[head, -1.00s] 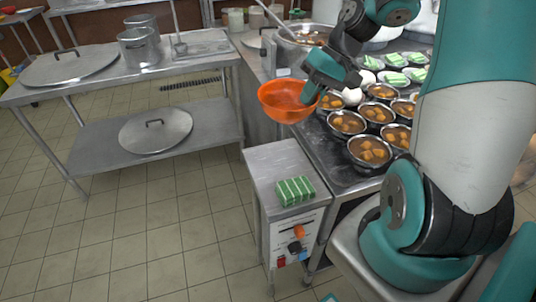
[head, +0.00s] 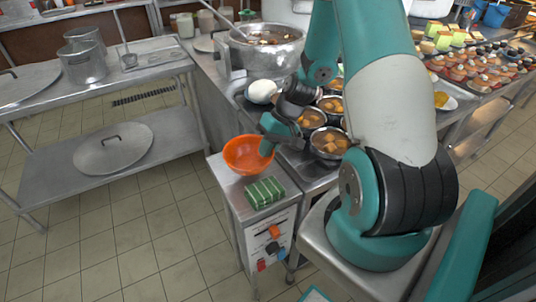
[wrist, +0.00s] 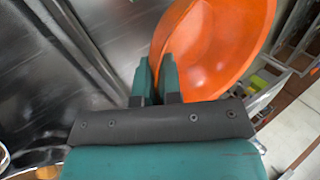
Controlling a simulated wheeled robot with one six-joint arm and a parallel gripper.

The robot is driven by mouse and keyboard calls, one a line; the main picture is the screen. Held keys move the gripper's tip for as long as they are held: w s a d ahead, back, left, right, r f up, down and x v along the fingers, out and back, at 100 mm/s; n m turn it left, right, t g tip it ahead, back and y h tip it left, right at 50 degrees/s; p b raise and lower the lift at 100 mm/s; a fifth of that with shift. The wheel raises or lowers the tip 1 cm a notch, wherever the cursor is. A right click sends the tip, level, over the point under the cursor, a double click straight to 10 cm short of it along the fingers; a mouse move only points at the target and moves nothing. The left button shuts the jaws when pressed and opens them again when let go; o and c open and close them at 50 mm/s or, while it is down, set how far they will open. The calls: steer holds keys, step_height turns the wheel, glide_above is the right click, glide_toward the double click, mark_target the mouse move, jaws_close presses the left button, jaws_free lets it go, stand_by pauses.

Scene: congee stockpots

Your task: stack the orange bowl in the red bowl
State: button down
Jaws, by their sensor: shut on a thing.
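The orange bowl (head: 248,155) is over the small metal cabinet's top, behind the green striped bundle. I cannot tell whether it touches the top. My gripper (head: 268,143) is shut on its right rim. In the wrist view, the fingers of my gripper (wrist: 157,75) pinch the wall of the orange bowl (wrist: 220,45), and its inside shows. I cannot make out a red bowl for certain in either view now.
The green striped bundle (head: 264,193) lies on the small cabinet (head: 228,183), which has knobs in front. Metal bowls of food (head: 329,142) and a large pot (head: 268,50) stand behind. A steel table (head: 150,72) is at left. Open tiled floor (head: 130,225) lies between.

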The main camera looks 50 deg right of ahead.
steer(key=shift+f, duration=1.25)
steer(key=shift+f, duration=0.1)
steer(key=c, duration=1.3)
jaws_free()
